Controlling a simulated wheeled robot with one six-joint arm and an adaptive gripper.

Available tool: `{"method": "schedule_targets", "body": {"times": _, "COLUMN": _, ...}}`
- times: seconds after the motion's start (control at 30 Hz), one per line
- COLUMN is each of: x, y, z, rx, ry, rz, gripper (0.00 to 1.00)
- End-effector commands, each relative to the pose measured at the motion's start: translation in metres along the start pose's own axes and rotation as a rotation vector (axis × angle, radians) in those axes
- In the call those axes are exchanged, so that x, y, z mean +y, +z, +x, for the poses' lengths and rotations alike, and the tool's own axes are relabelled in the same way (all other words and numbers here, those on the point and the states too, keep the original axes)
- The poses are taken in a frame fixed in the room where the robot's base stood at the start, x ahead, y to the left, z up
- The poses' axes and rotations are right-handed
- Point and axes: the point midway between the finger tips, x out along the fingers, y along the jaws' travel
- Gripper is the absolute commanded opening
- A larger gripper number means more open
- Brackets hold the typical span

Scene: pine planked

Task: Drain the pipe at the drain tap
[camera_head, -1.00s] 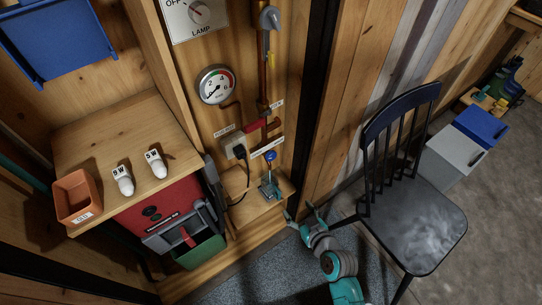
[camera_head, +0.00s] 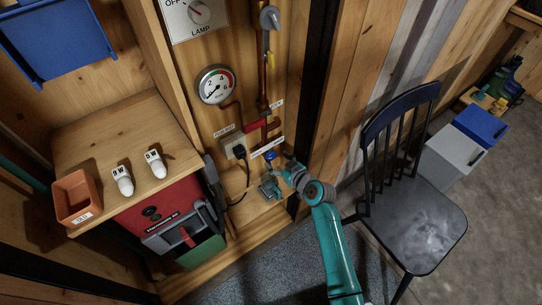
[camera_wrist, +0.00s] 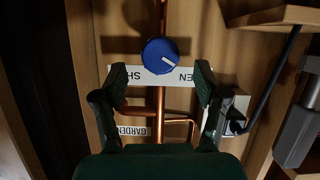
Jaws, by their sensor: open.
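A round blue knob (camera_head: 270,156) sits low on the pine wall, beside a white label and copper piping. In the wrist view the blue knob (camera_wrist: 158,52) has a white pointer mark on its right side. Its white label plate (camera_wrist: 152,76) is partly covered, with "SH" and "EN" showing. My gripper (camera_head: 282,167) is at the right of the knob in the head view. In the wrist view my gripper (camera_wrist: 161,78) is open and empty, its fingers on either side of the knob's lower edge. I cannot tell whether they touch it.
A pressure gauge (camera_head: 216,85), a red-handled valve (camera_head: 256,125) and a socket with a black plug (camera_head: 235,148) are on the wall. A black chair (camera_head: 412,225) stands at the right.

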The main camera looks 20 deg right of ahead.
Motion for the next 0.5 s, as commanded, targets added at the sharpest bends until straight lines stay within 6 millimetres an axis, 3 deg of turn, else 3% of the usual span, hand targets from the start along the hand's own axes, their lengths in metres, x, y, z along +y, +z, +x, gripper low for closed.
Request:
{"method": "schedule_targets", "body": {"times": 0.2, "x": 0.0, "y": 0.0, "z": 0.034, "rx": -0.001, "ry": -0.002, "rz": 0.0, "gripper": 0.72}}
{"method": "schedule_targets", "body": {"times": 0.5, "x": 0.0, "y": 0.0, "z": 0.052, "rx": 0.0, "ry": -0.001, "rz": 0.0, "gripper": 0.72}}
